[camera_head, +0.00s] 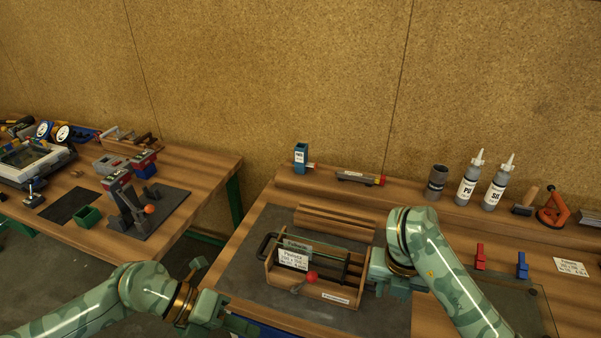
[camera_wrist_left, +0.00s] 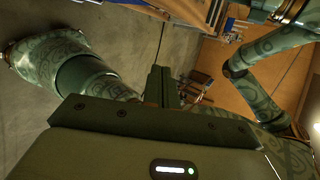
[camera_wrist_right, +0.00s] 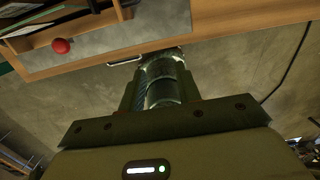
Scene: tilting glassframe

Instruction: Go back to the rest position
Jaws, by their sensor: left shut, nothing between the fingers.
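My left gripper (camera_head: 242,324) is in front of the bench's left front edge, in the air. In the left wrist view its fingers (camera_wrist_left: 158,84) are together and empty. My right gripper (camera_head: 382,284) is at the right end of a wooden tray (camera_head: 322,296) with a red ball knob. In the right wrist view its fingers (camera_wrist_right: 161,88) stand apart. A shiny cylinder (camera_wrist_right: 166,76) shows between them; I cannot tell if it is gripped or lies behind. The red knob (camera_wrist_right: 61,46) is at the upper left there.
A label card (camera_head: 292,257) stands in the tray. A second bench (camera_head: 205,165) with several devices is at the left. Floor shows between the benches.

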